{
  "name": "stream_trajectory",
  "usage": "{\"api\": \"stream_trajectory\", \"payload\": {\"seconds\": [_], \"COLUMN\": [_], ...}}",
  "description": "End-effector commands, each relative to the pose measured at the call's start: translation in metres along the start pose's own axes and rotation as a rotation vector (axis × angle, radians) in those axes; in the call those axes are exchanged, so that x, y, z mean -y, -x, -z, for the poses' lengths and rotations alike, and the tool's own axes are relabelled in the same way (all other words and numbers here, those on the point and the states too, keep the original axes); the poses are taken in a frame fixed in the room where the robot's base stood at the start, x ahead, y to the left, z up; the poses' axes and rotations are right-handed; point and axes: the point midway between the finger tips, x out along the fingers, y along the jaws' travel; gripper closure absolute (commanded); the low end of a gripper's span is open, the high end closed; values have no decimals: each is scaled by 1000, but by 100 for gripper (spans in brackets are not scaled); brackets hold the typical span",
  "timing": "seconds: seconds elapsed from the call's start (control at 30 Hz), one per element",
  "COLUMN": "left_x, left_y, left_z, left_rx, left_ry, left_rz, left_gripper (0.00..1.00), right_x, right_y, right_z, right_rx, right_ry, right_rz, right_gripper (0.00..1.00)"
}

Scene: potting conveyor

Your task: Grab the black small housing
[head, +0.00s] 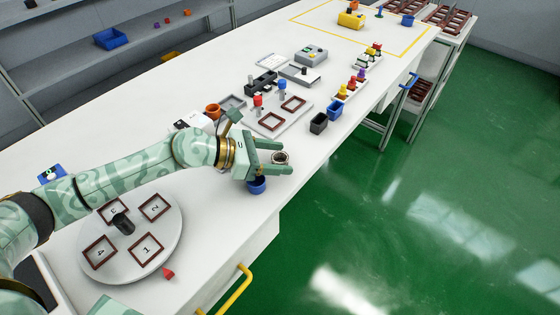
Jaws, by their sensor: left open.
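A small black open-topped box (318,124) stands near the table's front edge, beside a blue one; it looks like the black small housing, but I cannot be sure. My left gripper (284,157) is open, to the lower left of that box and apart from it. A small round thing with a dark middle and a pale rim (280,158) shows between its fingers. I cannot tell whether they touch it.
A blue cup (257,185) is just below my left gripper. A blue box (335,111) stands beside the black one. A pale tray with brown frames (270,122) lies behind. A round turntable (172,232) with numbered frames is at the lower left. The green floor is clear.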

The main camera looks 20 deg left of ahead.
Motion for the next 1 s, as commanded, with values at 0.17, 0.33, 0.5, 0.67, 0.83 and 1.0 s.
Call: {"api": "stream_trajectory", "payload": {"seconds": [0.17, 0.33, 0.5, 0.67, 0.83, 1.0], "left_x": [0, 0, 0, 0, 2, -25], "left_y": [0, 0, 1, 5, 16, 46], "left_z": [0, 0, -1, -10, -38, -61], "left_rx": [0, 1, 1, 2, 4, 1], "left_ry": [0, 0, 0, -2, -6, -4], "left_rz": [0, 0, 0, -1, -2, -5], "left_gripper": [70, 87, 87, 87, 87, 87], "right_x": [0, -1, -3, -5, -7, -7], "right_y": [0, 0, 0, 6, 20, 19], "right_z": [0, 0, -1, 0, 5, 5], "right_rx": [0, 1, 2, -2, -15, -14], "right_ry": [0, 1, 2, 2, 3, 2], "right_rz": [0, -1, -3, -7, -12, -11], "right_gripper": [57, 57, 57, 57, 57, 57]}}
